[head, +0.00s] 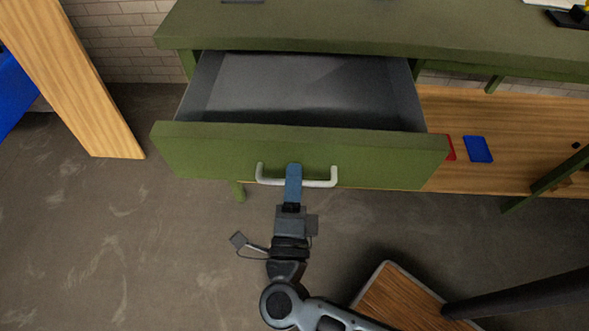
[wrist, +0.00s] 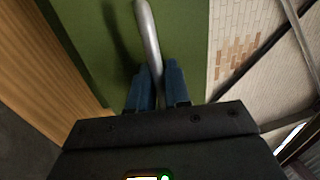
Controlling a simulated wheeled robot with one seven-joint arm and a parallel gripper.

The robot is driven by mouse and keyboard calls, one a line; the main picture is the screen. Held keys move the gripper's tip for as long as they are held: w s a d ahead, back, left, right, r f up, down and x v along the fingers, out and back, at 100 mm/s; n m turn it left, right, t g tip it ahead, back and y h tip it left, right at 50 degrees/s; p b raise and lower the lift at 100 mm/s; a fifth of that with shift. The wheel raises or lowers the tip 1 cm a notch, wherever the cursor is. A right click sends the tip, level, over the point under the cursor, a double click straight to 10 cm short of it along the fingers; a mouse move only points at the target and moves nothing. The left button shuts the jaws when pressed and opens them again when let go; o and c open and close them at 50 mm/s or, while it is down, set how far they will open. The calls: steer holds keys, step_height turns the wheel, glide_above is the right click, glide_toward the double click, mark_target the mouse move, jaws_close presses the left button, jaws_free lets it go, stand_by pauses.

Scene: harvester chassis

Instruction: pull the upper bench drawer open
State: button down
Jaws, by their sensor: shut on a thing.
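The upper bench drawer (head: 300,155) has a green front and a grey, empty-looking interior (head: 305,90). It stands well out from the green bench (head: 380,30). Its pale bar handle (head: 320,183) runs across the front. My gripper (head: 293,172) is at the middle of the handle, with blue fingers around the bar. In the wrist view, the handle (wrist: 148,35) passes between the two blue fingers (wrist: 158,88), close to the green drawer front (wrist: 85,45). The part of the handle between the fingers is partly hidden.
A wooden board (head: 75,80) stands at the left, beside a blue thing (head: 12,90). A wooden lower shelf (head: 510,130) holds a blue item (head: 478,149) and a red item (head: 450,148). A wooden-topped piece (head: 400,300) is at the lower right. The floor (head: 150,250) at left is clear.

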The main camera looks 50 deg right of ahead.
steer(key=c, duration=1.2)
jaws_free()
steer(key=shift+c, duration=0.2)
steer(key=b+v, duration=0.1)
steer(key=v, duration=0.6)
steer(key=shift+s+a, duration=0.25)
steer(key=shift+a, duration=0.05)
steer(key=s+d+r+n+t+y+p, duration=0.1)
steer(key=s+r+n+y, duration=0.5)
steer(key=n, duration=0.8)
steer(key=s+d+r+n+t+y+p, duration=0.1)
steer(key=s+d+r+n+y, duration=0.2)
steer(key=s+r+n+y, duration=0.3)
steer(key=s+n+y, duration=0.4)
steer(key=n, duration=0.4)
